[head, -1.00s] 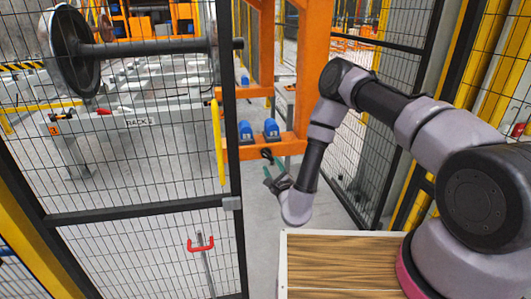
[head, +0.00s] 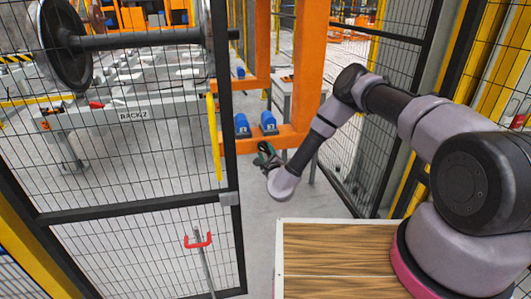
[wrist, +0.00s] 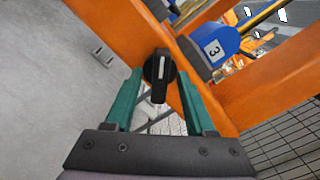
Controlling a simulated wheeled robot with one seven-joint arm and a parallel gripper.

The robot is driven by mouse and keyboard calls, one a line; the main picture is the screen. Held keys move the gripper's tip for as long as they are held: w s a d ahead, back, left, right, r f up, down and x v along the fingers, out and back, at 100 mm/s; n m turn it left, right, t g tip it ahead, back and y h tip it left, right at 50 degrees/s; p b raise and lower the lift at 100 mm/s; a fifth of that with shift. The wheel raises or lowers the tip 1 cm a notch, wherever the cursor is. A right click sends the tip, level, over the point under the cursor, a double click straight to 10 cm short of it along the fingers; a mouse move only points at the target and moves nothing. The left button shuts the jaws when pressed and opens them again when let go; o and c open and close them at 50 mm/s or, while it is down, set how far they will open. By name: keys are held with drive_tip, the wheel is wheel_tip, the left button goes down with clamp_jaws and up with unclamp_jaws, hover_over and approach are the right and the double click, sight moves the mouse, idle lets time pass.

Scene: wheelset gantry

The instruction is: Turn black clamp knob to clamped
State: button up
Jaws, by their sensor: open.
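The black clamp knob (wrist: 160,68) is mounted on the orange frame in the wrist view, with a white line along its raised handle. The handle points roughly down the picture, toward my gripper. My gripper (wrist: 157,88) has two green fingers, which stand apart on either side of the handle. I see no clear contact, and cannot tell how deep the handle sits between them. In the head view my gripper (head: 265,158) is at the lower orange beam (head: 290,138), and I cannot make out the knob there.
A blue block marked 3 (wrist: 217,45) sits beside the knob. Two blue blocks (head: 269,122) show on the beam in the head view.

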drive_tip(key=shift+w, duration=0.1)
clamp_jaws()
drive_tip(key=shift+m, duration=0.3)
drive_tip(key=m, duration=1.2)
drive_tip(key=shift+m, duration=0.3)
drive_tip(key=m, duration=0.4)
drive_tip(key=shift+m, duration=0.3)
